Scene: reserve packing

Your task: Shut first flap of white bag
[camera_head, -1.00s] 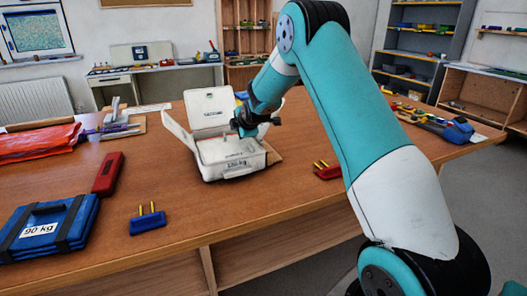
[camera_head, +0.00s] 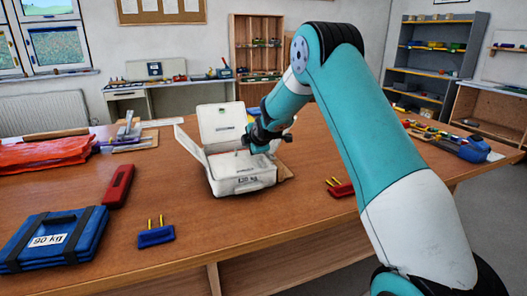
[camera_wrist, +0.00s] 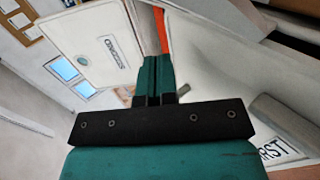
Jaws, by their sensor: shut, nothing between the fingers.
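The white bag (camera_head: 243,187), marked 120 kg, stands on the wooden table with its top open. Its back flap (camera_head: 221,112) stands upright and its left flap (camera_head: 189,143) sticks out to the left. My gripper (camera_head: 249,146) is shut and empty over the bag's right side, in front of the back flap; I cannot tell whether it touches the bag. The wrist view shows the shut fingers (camera_wrist: 157,68) beside a white panel with a label (camera_wrist: 95,45). A tag reading "RST" (camera_wrist: 280,150) is partly cut off at right.
A blue 90 kg pack (camera_head: 50,240), a red block (camera_head: 118,186) and a blue piece with yellow pins (camera_head: 156,236) lie to the left. A red piece with pins (camera_head: 340,189) lies right of the bag. The table (camera_head: 205,222) in front of the bag is clear.

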